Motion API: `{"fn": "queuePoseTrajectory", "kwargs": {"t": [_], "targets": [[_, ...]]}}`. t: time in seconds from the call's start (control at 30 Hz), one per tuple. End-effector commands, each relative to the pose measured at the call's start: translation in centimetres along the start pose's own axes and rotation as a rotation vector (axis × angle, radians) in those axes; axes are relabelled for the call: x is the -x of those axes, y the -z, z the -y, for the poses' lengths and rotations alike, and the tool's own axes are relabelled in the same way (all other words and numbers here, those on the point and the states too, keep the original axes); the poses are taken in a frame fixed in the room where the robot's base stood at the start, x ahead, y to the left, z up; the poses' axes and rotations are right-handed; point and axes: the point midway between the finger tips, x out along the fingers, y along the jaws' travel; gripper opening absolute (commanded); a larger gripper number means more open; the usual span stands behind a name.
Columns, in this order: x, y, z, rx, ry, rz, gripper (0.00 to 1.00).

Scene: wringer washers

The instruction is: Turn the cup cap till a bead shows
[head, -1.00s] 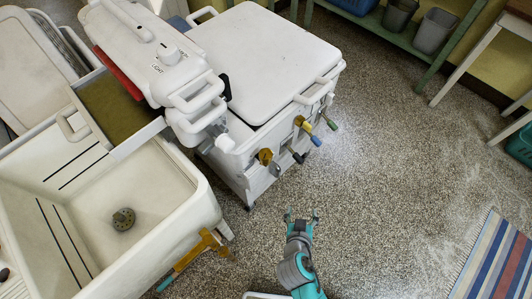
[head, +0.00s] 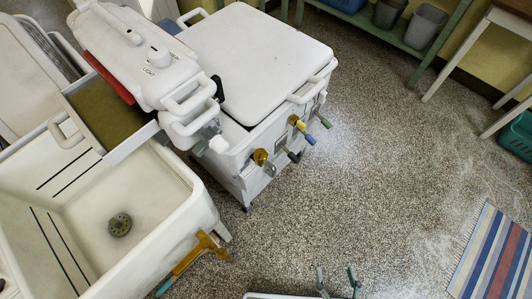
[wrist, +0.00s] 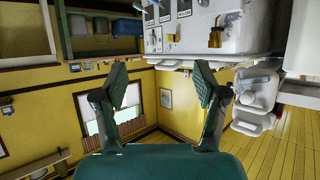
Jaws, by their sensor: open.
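On the front side of the white washer cabinet (head: 232,172) are two brass fittings, a nearer one (head: 260,157) and a farther one (head: 297,121). I cannot tell which has the cup cap, and no bead can be made out. My gripper (head: 337,280) is open and empty at the bottom edge of the head view, well apart from the washer. In the wrist view my gripper (wrist: 160,82) has its fingers spread with nothing between them. A brass fitting (wrist: 216,38) shows there beyond the right finger, on a white cabinet.
Blue (head: 309,138) and green (head: 325,122) handles stick out beside the brass fittings. A white sink tub (head: 185,215) with an orange-brown bracket (head: 205,248) stands at left. The speckled floor (head: 370,180) is open to the right, up to a striped rug (head: 495,255).

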Motion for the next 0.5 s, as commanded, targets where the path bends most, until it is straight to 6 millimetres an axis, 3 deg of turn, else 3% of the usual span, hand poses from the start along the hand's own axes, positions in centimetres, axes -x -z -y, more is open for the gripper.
{"fn": "queuePoseTrajectory", "kwargs": {"t": [0.23,0.5], "targets": [[0.2,0.7,-0.8,-0.014,-0.04,-0.014,0.71],[-3.0,-0.1,-0.8,-0.015,-0.033,0.024,0.71]]}}
